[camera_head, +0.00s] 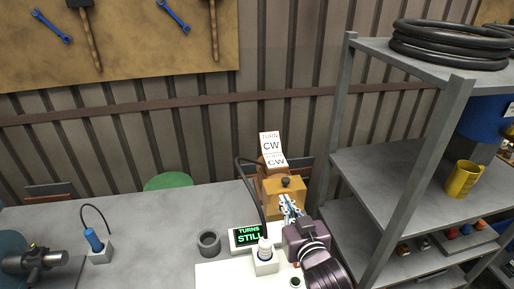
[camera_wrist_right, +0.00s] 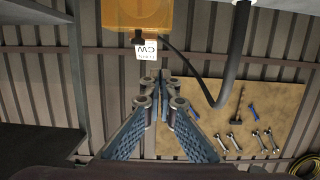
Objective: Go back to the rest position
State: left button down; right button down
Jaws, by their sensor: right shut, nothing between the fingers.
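My right gripper (camera_head: 290,208) is shut and empty, in front of the yellow box (camera_head: 284,190) with a dark knob on top. In the right wrist view its fingers (camera_wrist_right: 163,82) meet at the tips, below the box (camera_wrist_right: 159,15) in the picture. I cannot tell whether they touch the box. A white sign reading "TURN CW" (camera_head: 270,145) stands behind the box and also shows in the wrist view (camera_wrist_right: 146,50). My left gripper is not in view.
A display (camera_head: 248,237) reads "TURNS STILL". A metal shelf (camera_head: 385,180) with a yellow mug (camera_head: 464,180) rises close at right.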

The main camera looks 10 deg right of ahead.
jog(key=s+d+f+g, duration=0.1)
jog(key=s+f+g, duration=0.2)
jog(key=s+f, duration=0.2)
jog(key=s+d+f+g, duration=0.1)
jog(key=s+f+g, duration=0.2)
jog(key=s, duration=0.6)
jog(key=s+d+f+g, duration=0.1)
jog(key=s+f+g, duration=0.2)
jog(key=s+f, duration=0.4)
jog(key=shift+s+d+f+n+h, duration=0.3)
jog(key=shift+f+n+h, duration=0.1)
jog(key=shift+f, duration=0.15)
jog(key=s+f+g, duration=0.2)
jog(key=s+g, duration=0.1)
jog(key=s, duration=0.6)
notch_tip(320, 180, down, 28)
jog(key=s+n+g+b, duration=0.1)
jog(key=b, duration=0.2)
pick_arm(q)
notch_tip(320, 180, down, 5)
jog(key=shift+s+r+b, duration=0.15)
jog(key=shift+b, duration=0.7)
pick_arm(e)
jog(key=s+d+f+g, duration=0.1)
jog(key=s+d+f, duration=0.2)
jog(key=s+f, duration=1.5)
jog(key=shift+f+g, duration=0.3)
jog(key=shift+f, duration=0.35)
